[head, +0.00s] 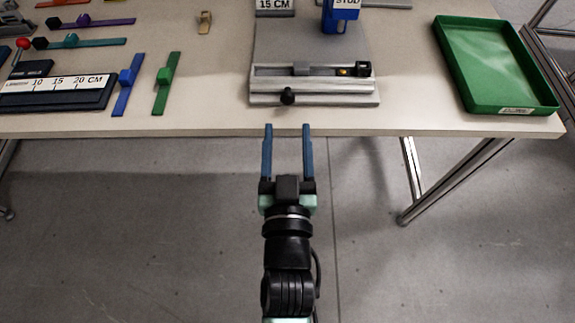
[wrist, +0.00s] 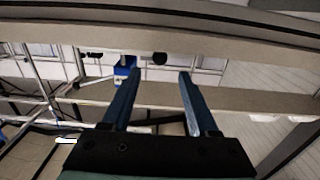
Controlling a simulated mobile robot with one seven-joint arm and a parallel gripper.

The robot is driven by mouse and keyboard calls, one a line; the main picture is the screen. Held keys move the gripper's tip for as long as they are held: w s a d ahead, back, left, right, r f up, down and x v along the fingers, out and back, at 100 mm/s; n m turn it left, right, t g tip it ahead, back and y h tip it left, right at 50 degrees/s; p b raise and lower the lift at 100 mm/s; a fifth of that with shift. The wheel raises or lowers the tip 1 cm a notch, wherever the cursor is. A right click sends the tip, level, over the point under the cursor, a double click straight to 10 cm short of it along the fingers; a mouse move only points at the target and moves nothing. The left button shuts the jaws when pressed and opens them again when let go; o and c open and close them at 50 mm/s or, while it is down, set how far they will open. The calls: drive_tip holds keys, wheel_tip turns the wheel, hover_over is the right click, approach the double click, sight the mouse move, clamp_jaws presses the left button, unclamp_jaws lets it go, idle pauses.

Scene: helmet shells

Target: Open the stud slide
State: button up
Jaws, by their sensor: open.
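The stud slide is a grey fixture (head: 313,88) near the table's front edge in the head view. A black knob (head: 288,96) sticks out at its front, and a slot with a grey block and a small yellow piece runs across above it. A blue block labelled "STUD" (head: 341,14) stands behind. My gripper (head: 287,126) is open and empty, its two blue fingers pointing at the fixture, just short of the table edge. In the wrist view, a dark round knob (wrist: 160,58) shows between and beyond the fingertips (wrist: 160,74).
A green tray (head: 495,105) lies at the right of the table. At the left are a ruled gauge block (head: 55,100), a blue strip (head: 127,85) and a green strip (head: 166,84). Bare tabletop (head: 215,95) lies on both sides of the fixture.

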drive_tip(key=s, duration=0.6)
drive_tip(key=shift+s, duration=0.3)
